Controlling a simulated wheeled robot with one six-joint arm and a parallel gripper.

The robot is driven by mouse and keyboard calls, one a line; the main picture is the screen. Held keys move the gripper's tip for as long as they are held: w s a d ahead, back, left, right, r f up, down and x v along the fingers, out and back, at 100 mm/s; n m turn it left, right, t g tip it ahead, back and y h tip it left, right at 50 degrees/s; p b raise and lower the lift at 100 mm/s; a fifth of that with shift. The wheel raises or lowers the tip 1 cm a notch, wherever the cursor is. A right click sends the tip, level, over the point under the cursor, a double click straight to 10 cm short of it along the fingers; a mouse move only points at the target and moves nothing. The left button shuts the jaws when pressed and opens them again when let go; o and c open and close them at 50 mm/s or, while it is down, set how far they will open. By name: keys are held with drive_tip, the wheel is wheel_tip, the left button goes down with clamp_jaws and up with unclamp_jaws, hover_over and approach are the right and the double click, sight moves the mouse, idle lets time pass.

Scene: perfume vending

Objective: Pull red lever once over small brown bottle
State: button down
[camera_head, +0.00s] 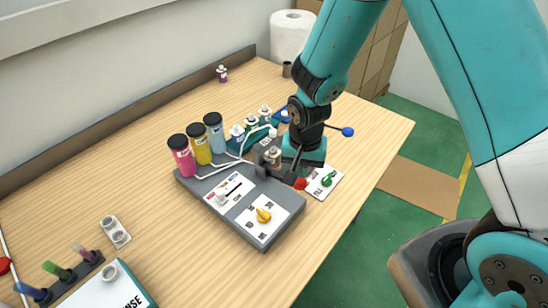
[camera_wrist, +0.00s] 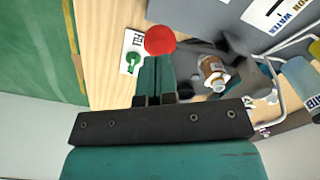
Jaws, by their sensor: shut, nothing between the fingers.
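The red lever's round red knob (camera_head: 300,184) sticks out at the right side of the grey dispenser (camera_head: 262,236). In the wrist view the red knob (camera_wrist: 160,40) lies right at my fingertips. My gripper (camera_wrist: 157,62) is shut with its two teal fingers together and nothing between them. I cannot tell whether the fingertips touch the knob. The small brown bottle (camera_wrist: 212,70) is in the wrist view just right of my fingers, by a dark holder. In the head view the bottle (camera_head: 273,154) is partly hidden at the dispenser's back edge.
Pink (camera_head: 182,157), yellow (camera_head: 201,147) and blue (camera_head: 215,134) bottles stand along the dispenser's back left. A yellow knob (camera_head: 264,215) is on its top. A green knob (camera_head: 327,180) sits on a white card to the right. Small bottles (camera_head: 265,115) stand behind.

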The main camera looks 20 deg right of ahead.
sight(299, 185)
drive_tip(key=shift+f, duration=0.1)
idle(0.3)
drive_tip(key=shift+f+b, duration=2.65)
drive_tip(key=shift+f, duration=0.75)
drive_tip(key=shift+r, duration=0.1)
wheel_tip(299, 185, up, 10)
drive_tip(key=p, duration=0.8)
